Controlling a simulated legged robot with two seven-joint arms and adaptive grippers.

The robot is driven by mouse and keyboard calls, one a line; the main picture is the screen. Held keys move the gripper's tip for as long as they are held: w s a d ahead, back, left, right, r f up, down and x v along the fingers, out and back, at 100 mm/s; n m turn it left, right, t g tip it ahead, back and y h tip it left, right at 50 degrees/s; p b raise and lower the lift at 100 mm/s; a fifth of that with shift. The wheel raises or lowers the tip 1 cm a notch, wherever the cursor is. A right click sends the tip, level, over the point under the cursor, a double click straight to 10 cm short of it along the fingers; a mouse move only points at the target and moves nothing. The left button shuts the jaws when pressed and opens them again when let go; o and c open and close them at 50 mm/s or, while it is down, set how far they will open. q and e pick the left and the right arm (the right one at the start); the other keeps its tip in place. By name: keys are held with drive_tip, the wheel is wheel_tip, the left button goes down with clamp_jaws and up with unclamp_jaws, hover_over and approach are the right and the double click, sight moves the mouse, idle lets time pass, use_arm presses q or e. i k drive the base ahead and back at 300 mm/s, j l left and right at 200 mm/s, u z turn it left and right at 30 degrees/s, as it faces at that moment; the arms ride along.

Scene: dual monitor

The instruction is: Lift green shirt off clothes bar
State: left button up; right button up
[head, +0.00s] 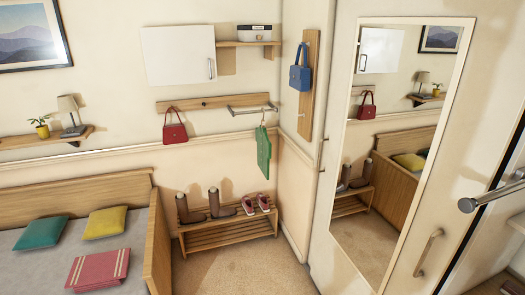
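The green shirt (263,153) hangs on a hanger from the short metal clothes bar (252,109), in the corner right of the picture's middle. The bar is fixed below the right end of a wooden wall rail (200,103). The shirt hangs above the right end of a shoe bench and looks narrow, seen nearly edge-on. Neither of my grippers can be made out for sure in the head view. A grey metal rod with a rounded end (467,205) comes in at the right edge; I cannot tell what it is.
A shoe bench (230,233) with brown boots and pink shoes stands below the shirt. A bed (160,243) stands at left. A mirrored door (375,150) is at right. A red bag (175,132) and a blue bag (300,77) hang nearby. Carpet in front is clear.

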sight(264, 145)
drive_tip(key=i+l, duration=0.1)
drive_tip(key=i, duration=1.3)
drive_tip(key=i+l, duration=0.1)
drive_tip(key=i, duration=1.35)
